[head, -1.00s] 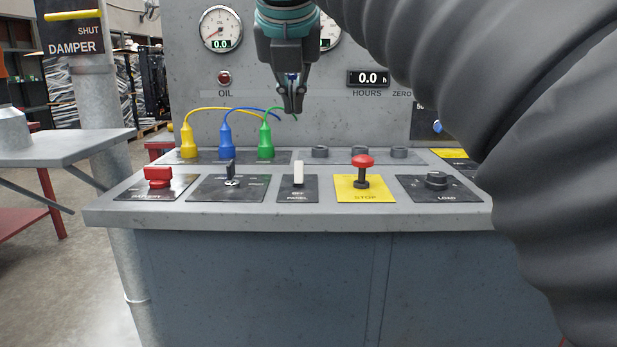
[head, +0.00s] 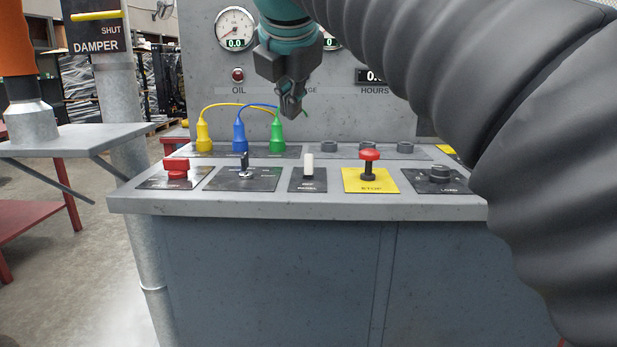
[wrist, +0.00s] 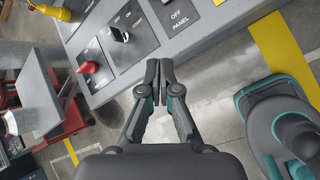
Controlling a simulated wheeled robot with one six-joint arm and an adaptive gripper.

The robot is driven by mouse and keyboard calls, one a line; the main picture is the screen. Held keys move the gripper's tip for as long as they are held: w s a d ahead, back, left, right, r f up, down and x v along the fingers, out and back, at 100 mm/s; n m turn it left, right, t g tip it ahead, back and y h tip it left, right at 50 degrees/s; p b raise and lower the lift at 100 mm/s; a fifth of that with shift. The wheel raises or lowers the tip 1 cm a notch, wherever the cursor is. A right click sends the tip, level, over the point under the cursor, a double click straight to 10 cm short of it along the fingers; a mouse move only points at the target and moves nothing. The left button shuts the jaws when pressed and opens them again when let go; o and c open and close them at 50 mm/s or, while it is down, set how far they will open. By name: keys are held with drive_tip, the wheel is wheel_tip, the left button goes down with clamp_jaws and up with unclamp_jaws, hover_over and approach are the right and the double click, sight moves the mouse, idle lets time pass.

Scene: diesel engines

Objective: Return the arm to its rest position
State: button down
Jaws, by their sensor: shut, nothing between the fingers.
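My gripper (head: 290,112) hangs in the upper middle of the head view, in front of the grey upright panel and above the console's rear row of plugs. Its fingers are shut with nothing between them. In the wrist view my gripper (wrist: 158,72) points over the console's front edge, with its fingertips together and empty. My dark ribbed arm cover fills the right of the head view and hides the console's right end.
The console (head: 300,204) carries a red switch (head: 176,168), a key switch (head: 244,164), a white toggle (head: 308,164), a red stop knob (head: 369,156) and a load knob (head: 440,174). Yellow, blue and green plugs stand behind. A grey side table (head: 80,138) stands left, beside a pipe.

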drive_tip(key=s+d+f+m+g+y, duration=0.1)
drive_tip(key=s+d+f+m+g, duration=0.15)
drive_tip(key=f+m, duration=1.45)
drive_tip(key=s+d+f+m+h, duration=0.1)
drive_tip(key=s+d+f+m, duration=1)
drive_tip(key=s+d+f, duration=0.5)
wheel_tip(320, 180, down, 4)
drive_tip(key=shift+s+r+m, duration=0.2)
drive_tip(key=shift+s+m, duration=0.1)
drive_tip(key=shift+s, duration=0.15)
drive_tip(key=shift+a, duration=0.1)
